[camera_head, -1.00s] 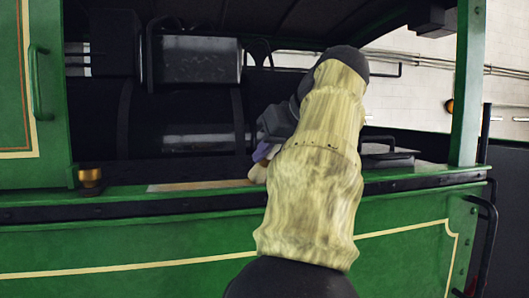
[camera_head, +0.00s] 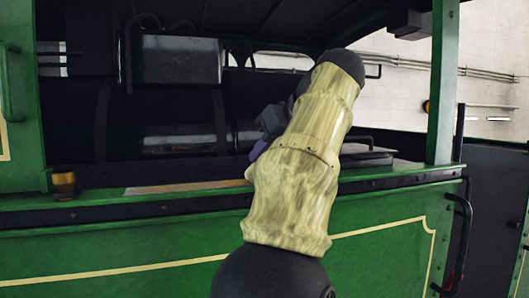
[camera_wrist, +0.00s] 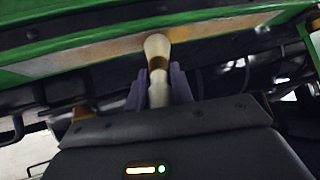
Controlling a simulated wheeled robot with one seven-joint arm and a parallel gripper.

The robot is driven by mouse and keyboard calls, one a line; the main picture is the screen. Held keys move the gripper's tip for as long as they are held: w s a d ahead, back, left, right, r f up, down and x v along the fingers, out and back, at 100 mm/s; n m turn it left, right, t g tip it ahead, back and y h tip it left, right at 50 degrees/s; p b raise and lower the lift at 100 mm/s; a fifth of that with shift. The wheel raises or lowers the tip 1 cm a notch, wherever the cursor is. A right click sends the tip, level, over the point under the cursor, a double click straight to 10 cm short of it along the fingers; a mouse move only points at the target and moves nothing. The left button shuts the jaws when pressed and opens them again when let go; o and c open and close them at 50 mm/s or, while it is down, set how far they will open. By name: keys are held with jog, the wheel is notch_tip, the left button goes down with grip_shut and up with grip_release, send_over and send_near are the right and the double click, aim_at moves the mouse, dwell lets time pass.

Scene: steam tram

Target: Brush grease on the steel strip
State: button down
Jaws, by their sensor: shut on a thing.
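The steel strip (camera_head: 190,186) lies along the top of the green side panel's dark ledge, left of my arm. It also shows in the wrist view (camera_wrist: 105,57) as a dull brownish-grey band. My gripper (camera_wrist: 158,92) is shut on a pale brush (camera_wrist: 157,46) with a brown band. In the wrist view the brush's far end overlaps the strip; I cannot tell whether it touches. In the head view my gripper (camera_head: 262,143) is mostly hidden behind my pale-sleeved arm, with only a bit of the brush showing. No grease is clearly visible.
A brass-coloured cup (camera_head: 64,185) stands on the ledge at the left. A green post (camera_head: 445,85) rises at the right, with a black handrail (camera_head: 463,235) beside it. Dark boiler parts (camera_head: 180,60) fill the cab behind the ledge.

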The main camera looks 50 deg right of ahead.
jog(key=shift+s+d, duration=0.5)
jog(key=shift+d, duration=0.2)
jog(key=shift+s+d, duration=0.45)
jog(key=shift+d, duration=0.25)
jog(key=shift+s+d, duration=0.5)
jog(key=shift+d, duration=0.25)
jog(key=shift+s+d, duration=0.45)
jog(key=shift+d, duration=0.25)
jog(key=shift+s+d, duration=0.35)
jog(key=shift+d, duration=0.25)
jog(key=shift+s+d, duration=0.3)
jog(key=shift+d, duration=0.25)
jog(key=shift+s+d, duration=0.25)
jog(key=shift+s, duration=0.05)
jog(key=shift+w+a+f, duration=0.1)
jog(key=shift+a, duration=0.05)
